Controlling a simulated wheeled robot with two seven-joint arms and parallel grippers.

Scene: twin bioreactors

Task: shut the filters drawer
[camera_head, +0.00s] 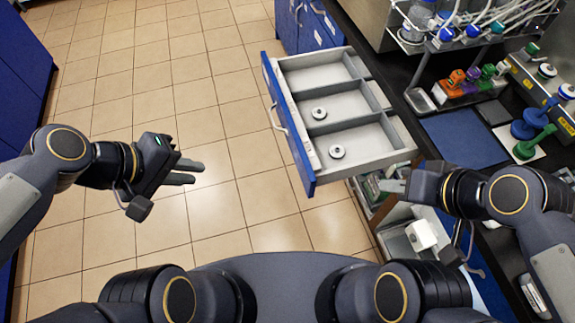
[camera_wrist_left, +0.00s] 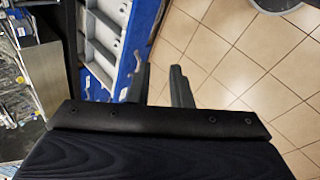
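The drawer (camera_head: 294,79) is pulled out from the bench on the right. Its blue front (camera_head: 290,128) with a pale bar handle (camera_head: 276,118) faces left. Its grey tray has compartments, and two white round filters (camera_head: 337,151) (camera_head: 319,113) lie in separate ones. My left gripper (camera_head: 192,172) is open and empty over the floor, left of the drawer front and apart from it. Its two parted fingers (camera_wrist_left: 160,85) also show in the left wrist view, with the blue drawer front (camera_wrist_left: 128,60) beyond. My right gripper (camera_head: 385,186) is by the drawer's near right corner; its finger gap is unclear.
The dark bench top (camera_head: 420,120) carries a blue mat (camera_head: 464,139), a tube rack and coloured fittings (camera_head: 470,80). Below the drawer's near side is an open storage space with items (camera_head: 370,190). The tiled floor (camera_head: 150,100) left of the drawer is clear.

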